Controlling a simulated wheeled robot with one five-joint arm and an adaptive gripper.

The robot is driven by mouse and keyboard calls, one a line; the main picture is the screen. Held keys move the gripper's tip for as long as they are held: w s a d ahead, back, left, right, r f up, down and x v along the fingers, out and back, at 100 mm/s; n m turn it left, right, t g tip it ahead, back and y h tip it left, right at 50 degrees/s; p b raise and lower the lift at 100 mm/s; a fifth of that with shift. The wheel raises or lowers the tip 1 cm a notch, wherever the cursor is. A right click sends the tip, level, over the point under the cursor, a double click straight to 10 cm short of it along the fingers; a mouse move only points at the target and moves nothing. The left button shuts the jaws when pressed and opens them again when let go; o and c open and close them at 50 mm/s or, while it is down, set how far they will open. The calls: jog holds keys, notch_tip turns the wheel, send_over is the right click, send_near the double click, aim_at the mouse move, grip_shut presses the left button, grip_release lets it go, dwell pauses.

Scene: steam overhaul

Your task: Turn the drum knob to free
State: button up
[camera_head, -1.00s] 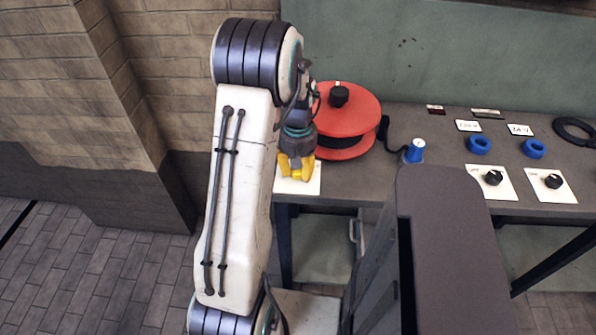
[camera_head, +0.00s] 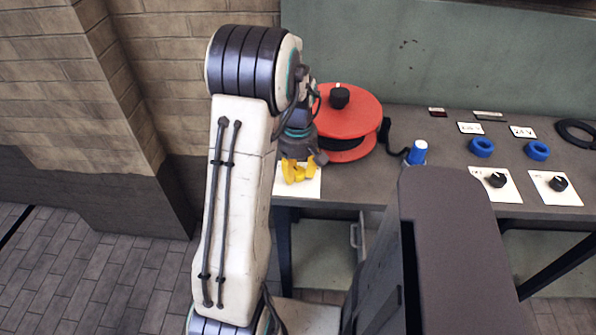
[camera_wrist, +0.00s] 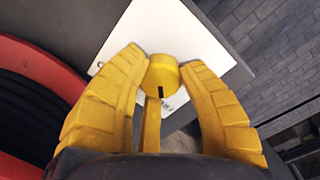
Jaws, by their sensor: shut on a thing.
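A yellow round knob (camera_wrist: 161,74) with a black line on it stands over a white plate (camera_wrist: 188,32) in the wrist view. My gripper (camera_wrist: 163,60) has its yellow fingers on either side of the knob and is shut on it. In the head view, my gripper (camera_head: 299,173) points down at the white plate (camera_head: 311,187) near the bench's front edge, and the knob cannot be told apart from the fingers. The plate's lettering is mostly covered, so the setting cannot be read.
A red cable drum (camera_head: 352,115) with a black knob on top stands close behind my gripper. To the right are a blue plug (camera_head: 417,152), blue rings (camera_head: 481,147) and black knobs (camera_head: 497,180) on white plates. Bare bench (camera_head: 360,184) lies right of my gripper.

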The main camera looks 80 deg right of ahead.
aim_at(297, 171)
dwell(0.5)
jog(key=o, duration=1.2)
notch_tip(297, 171, up, 12)
dwell(0.8)
